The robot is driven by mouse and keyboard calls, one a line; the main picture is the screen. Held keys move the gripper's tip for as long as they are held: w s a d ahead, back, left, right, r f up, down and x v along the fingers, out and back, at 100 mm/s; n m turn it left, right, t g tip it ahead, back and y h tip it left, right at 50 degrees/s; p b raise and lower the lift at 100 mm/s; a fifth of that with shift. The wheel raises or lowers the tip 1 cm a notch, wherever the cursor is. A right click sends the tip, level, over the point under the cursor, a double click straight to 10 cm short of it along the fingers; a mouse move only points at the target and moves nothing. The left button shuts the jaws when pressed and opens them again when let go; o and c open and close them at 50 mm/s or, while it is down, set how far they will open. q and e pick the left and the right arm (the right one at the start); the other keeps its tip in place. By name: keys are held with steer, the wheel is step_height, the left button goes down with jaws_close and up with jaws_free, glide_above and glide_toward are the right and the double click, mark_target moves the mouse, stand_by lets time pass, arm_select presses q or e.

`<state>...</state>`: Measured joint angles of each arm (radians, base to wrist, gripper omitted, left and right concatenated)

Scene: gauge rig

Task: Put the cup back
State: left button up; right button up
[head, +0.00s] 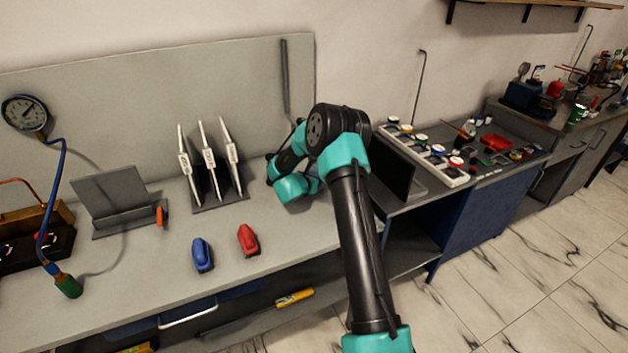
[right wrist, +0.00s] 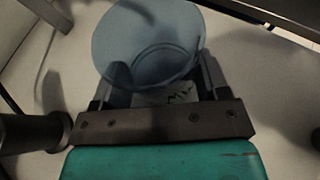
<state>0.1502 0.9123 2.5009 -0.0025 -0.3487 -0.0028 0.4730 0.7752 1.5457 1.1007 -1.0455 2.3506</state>
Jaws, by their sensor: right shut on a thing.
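The cup (right wrist: 150,35) is blue-grey and round. It shows large in the right wrist view, with its open rim toward the camera. My right gripper (right wrist: 160,78) is shut on it, one finger at each side of its lower part. In the head view my right arm reaches over the grey bench, and its own links hide the gripper and the cup. I cannot tell whether the cup touches the surface behind it. My left gripper is in neither view.
On the bench (head: 125,283) stand a rack (head: 220,200) with three white upright pieces, a grey stand (head: 118,198) and a dial gauge (head: 25,113) with a blue hose. A blue item (head: 203,255) and a red item (head: 248,240) lie near the front edge.

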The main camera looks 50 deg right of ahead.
steer(key=shift+f, duration=0.15)
steer(key=o, duration=0.9)
steer(key=shift+a+r, duration=0.15)
steer(key=shift+r, duration=0.15)
steer(key=v, duration=1.1)
steer(key=shift+s+a, duration=0.1)
steer(key=shift+a, duration=0.25)
